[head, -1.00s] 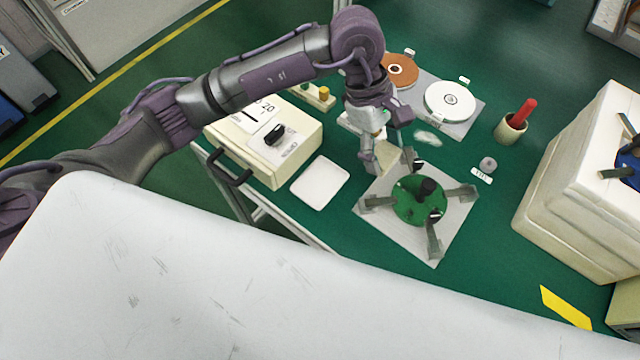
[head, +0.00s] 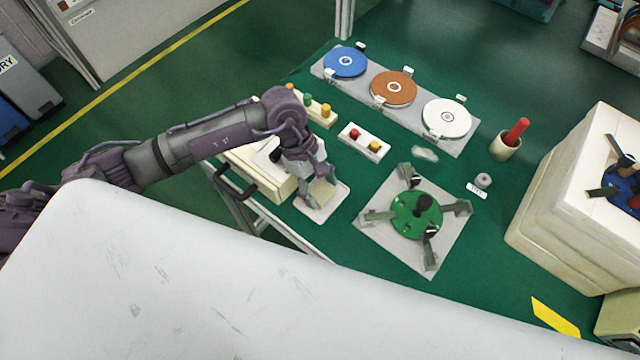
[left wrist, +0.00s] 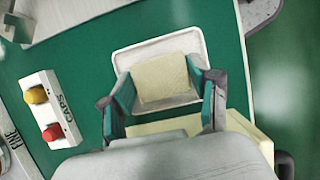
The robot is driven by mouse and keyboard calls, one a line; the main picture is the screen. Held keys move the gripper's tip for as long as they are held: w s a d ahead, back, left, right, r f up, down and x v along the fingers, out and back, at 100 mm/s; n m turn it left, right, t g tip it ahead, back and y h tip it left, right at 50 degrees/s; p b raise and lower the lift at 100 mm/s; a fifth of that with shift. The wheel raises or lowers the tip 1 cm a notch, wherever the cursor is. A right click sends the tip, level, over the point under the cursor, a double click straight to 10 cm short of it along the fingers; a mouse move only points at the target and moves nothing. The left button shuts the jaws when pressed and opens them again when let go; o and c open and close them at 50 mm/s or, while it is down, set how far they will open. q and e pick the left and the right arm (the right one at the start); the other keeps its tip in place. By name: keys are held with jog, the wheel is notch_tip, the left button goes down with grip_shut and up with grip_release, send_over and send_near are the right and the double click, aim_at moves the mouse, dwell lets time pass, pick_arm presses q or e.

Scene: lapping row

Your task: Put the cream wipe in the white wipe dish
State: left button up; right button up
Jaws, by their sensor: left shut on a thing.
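The cream wipe (head: 321,191) is a flat pale square between the fingers of my left gripper (head: 315,196). In the left wrist view, the wipe (left wrist: 161,78) lies across the gap between both fingertips (left wrist: 163,90). The white wipe dish (head: 341,189) is a shallow tray near the table's front left edge, partly hidden by the gripper and wipe. In the left wrist view, the dish (left wrist: 126,60) shows behind the wipe, which is over its inside. I cannot tell whether the wipe touches the dish floor. My right gripper is not in view.
A cream drawer box (head: 270,180) with a black handle stands left of the dish. A grey plate (head: 385,245) with a green clamped disc (head: 408,222) lies to the right. A small block with red and yellow caps (head: 364,140) is behind. A white box (head: 560,195) stands far right.

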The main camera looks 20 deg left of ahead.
pick_arm(q)
jog(key=shift+f, duration=0.15)
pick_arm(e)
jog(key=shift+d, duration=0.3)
pick_arm(q)
jog(key=shift+f, duration=0.15)
jog(key=o, duration=1.1)
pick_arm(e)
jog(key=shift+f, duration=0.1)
pick_arm(q)
jog(key=shift+r, duration=0.3)
jog(key=b+v, duration=0.2)
jog(key=v, duration=0.9)
jog(key=shift+r, duration=0.35)
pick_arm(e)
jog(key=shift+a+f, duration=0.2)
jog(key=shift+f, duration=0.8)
pick_arm(q)
jog(key=shift+a, duration=0.1)
